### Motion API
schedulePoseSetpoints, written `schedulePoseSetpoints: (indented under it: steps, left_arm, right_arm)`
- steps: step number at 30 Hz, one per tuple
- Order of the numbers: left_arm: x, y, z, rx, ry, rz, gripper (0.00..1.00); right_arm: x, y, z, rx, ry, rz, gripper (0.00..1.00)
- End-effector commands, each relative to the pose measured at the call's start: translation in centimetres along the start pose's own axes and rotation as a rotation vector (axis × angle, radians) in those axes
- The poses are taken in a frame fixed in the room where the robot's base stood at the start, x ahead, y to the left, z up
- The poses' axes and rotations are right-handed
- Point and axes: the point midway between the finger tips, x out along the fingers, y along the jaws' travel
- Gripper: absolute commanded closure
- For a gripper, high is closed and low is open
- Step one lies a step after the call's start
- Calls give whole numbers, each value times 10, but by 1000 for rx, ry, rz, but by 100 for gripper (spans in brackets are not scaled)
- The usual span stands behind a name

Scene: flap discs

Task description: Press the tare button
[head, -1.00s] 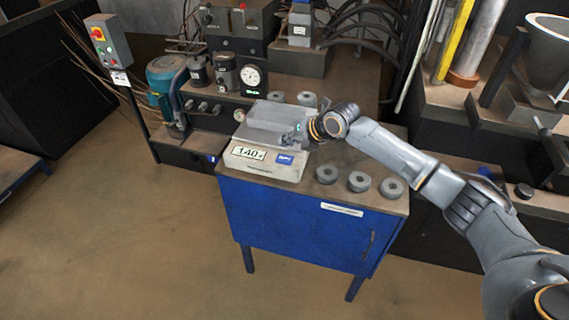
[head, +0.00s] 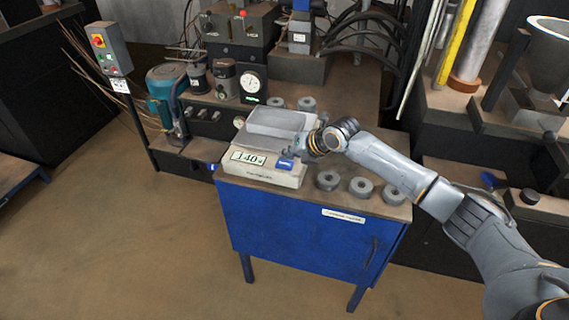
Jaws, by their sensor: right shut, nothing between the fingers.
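A pale scale (head: 262,176) stands on top of the blue cabinet. Its display (head: 248,157) reads about 140. The blue tare button (head: 285,163) is at the right of its front panel. My right gripper (head: 293,153) is shut and empty, with its tips just above and behind the button. I cannot tell whether they touch it. The gripper and wrist hide part of the scale's right side. A grey tray-like block (head: 275,123) sits on the scale. My left gripper is not in view.
Several grey flap discs (head: 361,187) lie right of the scale on the cabinet top, with others (head: 306,104) behind it. A dial gauge (head: 251,83) and machines stand at the back. The floor in front of the cabinet (head: 300,235) is clear.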

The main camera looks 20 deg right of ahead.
Motion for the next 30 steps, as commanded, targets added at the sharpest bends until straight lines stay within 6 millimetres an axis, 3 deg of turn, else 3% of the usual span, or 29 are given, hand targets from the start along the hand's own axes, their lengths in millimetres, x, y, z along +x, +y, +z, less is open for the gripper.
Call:
schedulePoseSetpoints:
  steps: [30]
  left_arm:
    - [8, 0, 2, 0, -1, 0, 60]
  right_arm:
    - [6, -5, -4, 0, 0, 0, 100]
